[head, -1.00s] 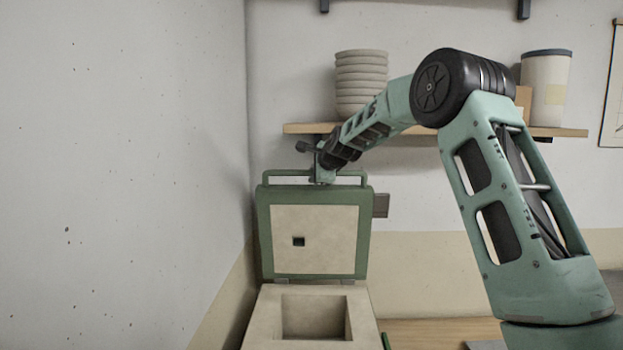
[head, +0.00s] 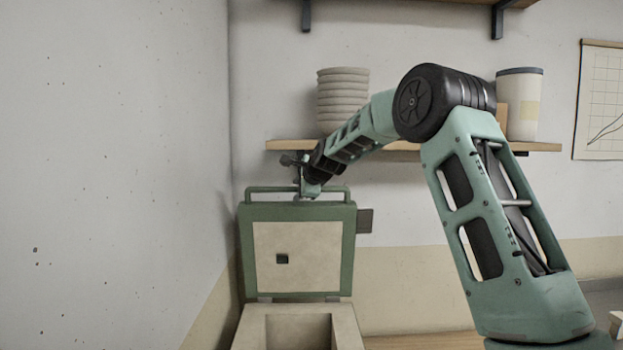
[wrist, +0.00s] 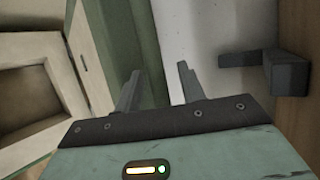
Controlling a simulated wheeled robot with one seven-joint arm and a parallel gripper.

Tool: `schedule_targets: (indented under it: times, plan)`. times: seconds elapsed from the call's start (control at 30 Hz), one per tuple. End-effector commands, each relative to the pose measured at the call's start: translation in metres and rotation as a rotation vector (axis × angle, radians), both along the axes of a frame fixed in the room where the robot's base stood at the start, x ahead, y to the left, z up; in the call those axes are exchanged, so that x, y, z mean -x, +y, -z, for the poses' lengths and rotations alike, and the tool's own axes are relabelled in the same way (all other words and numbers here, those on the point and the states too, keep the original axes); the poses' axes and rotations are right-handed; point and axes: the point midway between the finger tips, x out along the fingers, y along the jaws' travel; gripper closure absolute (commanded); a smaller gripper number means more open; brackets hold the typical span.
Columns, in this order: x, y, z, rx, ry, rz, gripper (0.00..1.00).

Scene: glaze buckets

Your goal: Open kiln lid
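The kiln (head: 248,328) stands at the lower middle of the head view with its square chamber showing. Its lid (head: 297,258), a pale panel in a green frame with a small dark hole, stands upright at the back. The green bar handle (head: 268,189) runs along the lid's top edge. My gripper (head: 308,193) is at this handle from above. In the wrist view my gripper's two fingers (wrist: 158,88) are apart, with a green strip and pale wall showing between them. I cannot tell whether they touch the handle.
A wooden shelf (head: 550,147) behind the lid holds stacked round pieces (head: 343,95) and a pale bucket (head: 519,105). A plain wall (head: 115,170) rises close on the left. A wall chart (head: 600,105) hangs at right.

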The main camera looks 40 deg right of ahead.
Motion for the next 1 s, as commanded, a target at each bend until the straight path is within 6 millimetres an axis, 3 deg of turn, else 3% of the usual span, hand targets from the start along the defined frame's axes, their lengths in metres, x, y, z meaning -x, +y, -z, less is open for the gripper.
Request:
schedule_targets:
  times: [0.6,0.8,1.0]
  plan:
    - [0.110,0.015,-0.065,0.004,-0.008,0.002,0.60]
    - [0.132,0.017,-0.079,0.004,-0.005,0.001,0.60]
    - [0.138,0.018,-0.083,0.002,-0.004,0.000,0.60]
